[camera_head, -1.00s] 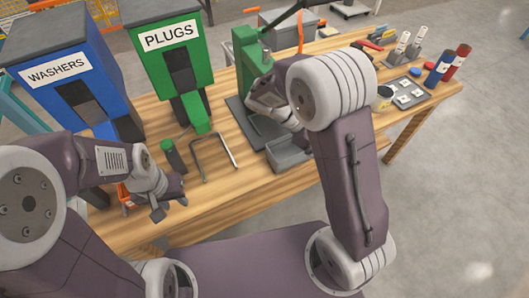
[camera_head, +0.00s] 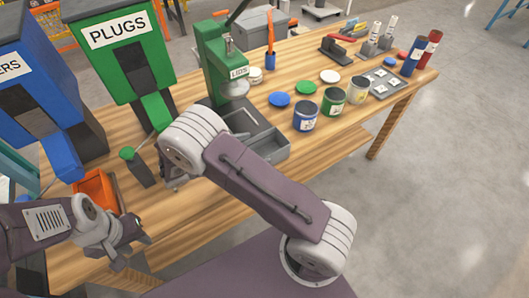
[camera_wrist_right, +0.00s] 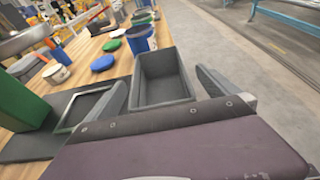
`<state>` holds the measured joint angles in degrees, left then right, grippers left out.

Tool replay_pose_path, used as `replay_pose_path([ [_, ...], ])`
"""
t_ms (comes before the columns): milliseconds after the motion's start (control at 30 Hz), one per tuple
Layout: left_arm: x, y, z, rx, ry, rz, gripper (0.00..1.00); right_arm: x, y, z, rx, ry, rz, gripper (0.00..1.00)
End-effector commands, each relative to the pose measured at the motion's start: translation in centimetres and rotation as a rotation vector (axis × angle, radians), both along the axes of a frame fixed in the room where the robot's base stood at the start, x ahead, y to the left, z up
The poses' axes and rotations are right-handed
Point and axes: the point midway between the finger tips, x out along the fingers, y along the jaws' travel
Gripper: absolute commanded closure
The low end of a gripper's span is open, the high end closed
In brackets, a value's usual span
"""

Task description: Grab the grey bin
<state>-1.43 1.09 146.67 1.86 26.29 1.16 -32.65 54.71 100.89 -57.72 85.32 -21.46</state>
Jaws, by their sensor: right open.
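The grey bin (camera_head: 277,152) is an open rectangular box on the wooden table, in front of the green press, partly hidden behind my right arm in the head view. In the right wrist view the grey bin (camera_wrist_right: 163,78) lies ahead, between the lines of my right fingers, and looks empty. My right gripper (camera_wrist_right: 163,95) is open, with one finger on either side of the bin's near end; I cannot tell whether they touch it. In the head view it is mostly hidden behind its own arm. My left gripper (camera_head: 132,250) looks open and empty at the table's front edge.
A green press (camera_head: 222,65) stands behind the bin. The right front tabletop is fairly clear.

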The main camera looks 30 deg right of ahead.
Motion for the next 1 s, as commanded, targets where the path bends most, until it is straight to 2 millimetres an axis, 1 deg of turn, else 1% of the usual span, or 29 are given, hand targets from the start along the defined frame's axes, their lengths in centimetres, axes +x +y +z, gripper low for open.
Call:
replay_pose_path([
  [133,0.0,0.0,0.0,0.000,0.000,0.000,0.64,0.1,-0.9,-0.4,0.001,0.001,-0.003,0.00],
  [300,0.0,0.0,0.1,0.000,0.000,0.000,0.64,0.5,-3.9,-1.4,-0.001,0.003,-0.003,0.00],
  [367,0.0,0.0,0.1,0.000,0.000,0.000,0.64,0.6,-4.6,-1.7,0.001,0.001,-0.003,0.00],
  [467,0.0,0.0,0.1,0.000,0.000,0.000,0.64,0.6,-5.1,-1.9,0.001,0.000,0.000,0.00],
  [633,0.0,0.0,0.1,0.000,0.000,0.000,0.64,0.6,-5.0,-1.9,0.001,-0.001,0.000,0.00],
  [833,0.0,0.0,0.1,0.000,0.000,0.000,0.64,0.6,-5.0,-1.9,0.001,-0.001,0.000,0.56],
  [867,0.0,0.0,0.1,0.000,0.000,0.000,0.64,0.6,-5.0,-1.8,0.001,-0.001,0.000,0.60],
  [1000,0.0,0.0,0.1,0.000,0.000,0.000,0.64,0.6,-5.0,-1.8,0.001,-0.001,0.000,0.60],
])
